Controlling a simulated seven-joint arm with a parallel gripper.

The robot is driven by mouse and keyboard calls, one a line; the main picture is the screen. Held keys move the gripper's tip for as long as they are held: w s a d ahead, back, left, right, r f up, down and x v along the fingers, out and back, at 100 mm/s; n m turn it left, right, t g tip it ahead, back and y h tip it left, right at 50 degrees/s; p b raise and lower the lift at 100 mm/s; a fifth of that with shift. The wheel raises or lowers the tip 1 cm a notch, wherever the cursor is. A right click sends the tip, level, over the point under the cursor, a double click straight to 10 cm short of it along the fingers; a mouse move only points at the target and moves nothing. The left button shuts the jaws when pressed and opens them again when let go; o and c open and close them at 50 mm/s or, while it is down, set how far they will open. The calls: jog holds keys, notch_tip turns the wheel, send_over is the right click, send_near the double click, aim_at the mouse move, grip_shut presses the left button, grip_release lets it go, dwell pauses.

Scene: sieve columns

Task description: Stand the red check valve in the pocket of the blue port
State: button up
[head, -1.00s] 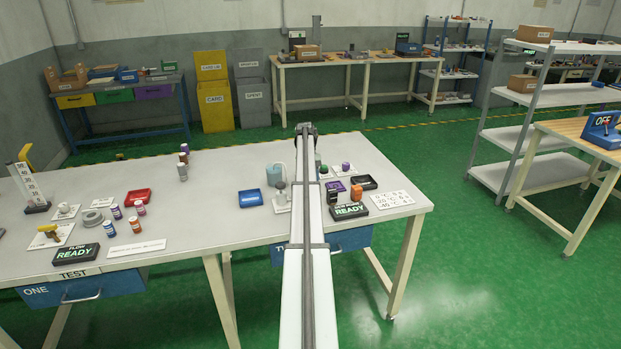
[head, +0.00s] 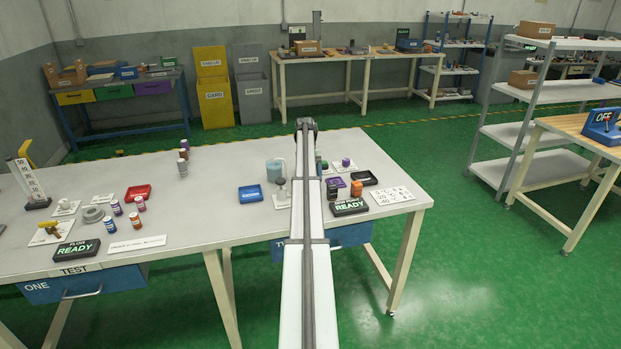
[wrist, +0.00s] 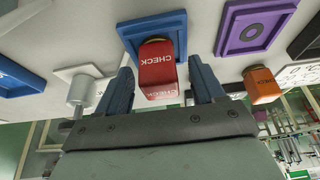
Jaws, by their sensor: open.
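In the wrist view the red check valve (wrist: 157,68) stands at the blue port (wrist: 128,32), its brass neck at the port's middle. The valve looks upright, with its lettering upside down in this picture. How deep the neck sits in the pocket cannot be told. My gripper (wrist: 160,72) is open, with one blue finger on each side of the valve and a visible gap on both sides. In the head view my own arm hides the valve, the blue port and the gripper.
A purple port (wrist: 238,40) with an empty pocket lies to the right in the wrist view. A white fixture (wrist: 82,90) is at the left.

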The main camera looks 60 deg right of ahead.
jog(key=v, duration=0.3)
jog(key=d+v, duration=0.1)
jog(key=v, duration=0.1)
jog(key=shift+w, duration=0.4)
jog(key=w+d, duration=0.7)
jog(key=shift+w+d+f, duration=0.1)
jog(key=shift+w+d, duration=0.1)
jog(key=shift+w, duration=0.05)
